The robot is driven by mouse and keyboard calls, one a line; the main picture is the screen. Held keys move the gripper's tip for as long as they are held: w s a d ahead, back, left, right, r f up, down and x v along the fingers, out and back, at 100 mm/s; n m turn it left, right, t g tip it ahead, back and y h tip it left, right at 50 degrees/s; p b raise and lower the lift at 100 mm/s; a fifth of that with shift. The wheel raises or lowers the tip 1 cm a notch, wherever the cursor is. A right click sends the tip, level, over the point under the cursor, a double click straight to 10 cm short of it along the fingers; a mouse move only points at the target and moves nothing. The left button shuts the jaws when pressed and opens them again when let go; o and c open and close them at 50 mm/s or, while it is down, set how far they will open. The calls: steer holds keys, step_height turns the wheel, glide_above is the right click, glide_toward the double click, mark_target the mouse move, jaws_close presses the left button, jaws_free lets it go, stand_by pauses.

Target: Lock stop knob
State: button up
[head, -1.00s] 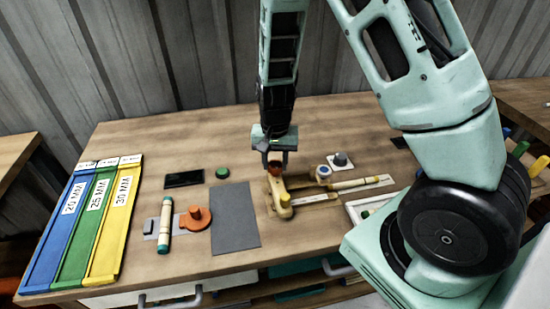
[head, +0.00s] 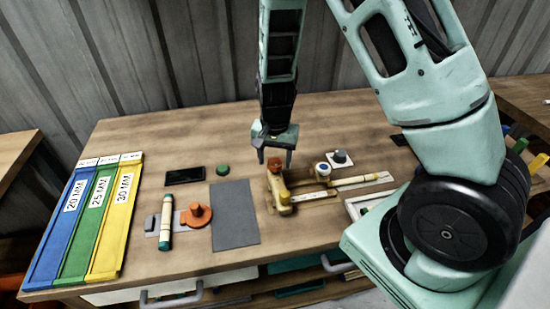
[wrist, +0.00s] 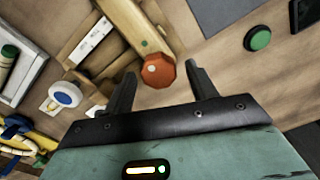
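A red-orange knob (head: 274,164), the likely stop knob, sits at the back end of a tan wooden jig block (head: 279,188). In the wrist view the knob (wrist: 158,70) looks faceted with a small pale dot on it. My gripper (head: 275,157) is above and just behind the knob, fingers spread. In the wrist view the two fingers (wrist: 160,78) stand apart on either side of the knob, with clear gaps and nothing held.
A blue-topped white knob (head: 323,169) and a pale scale strip (head: 356,183) lie right of the jig. A green button (head: 222,171), grey mat (head: 234,216) and orange piece (head: 197,215) lie left. The table's back left is clear.

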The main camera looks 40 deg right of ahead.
mark_target(275, 162)
step_height(275, 162, up, 17)
steer(key=shift+r, duration=0.2)
stand_by(0.5)
steer(key=shift+s, duration=0.1)
stand_by(0.3)
steer(key=s+a+n, duration=1.7)
steer(key=s+a, duration=0.1)
steer(key=s, duration=0.4)
steer(key=shift+a+y, duration=0.3)
steer(key=shift+a, duration=0.05)
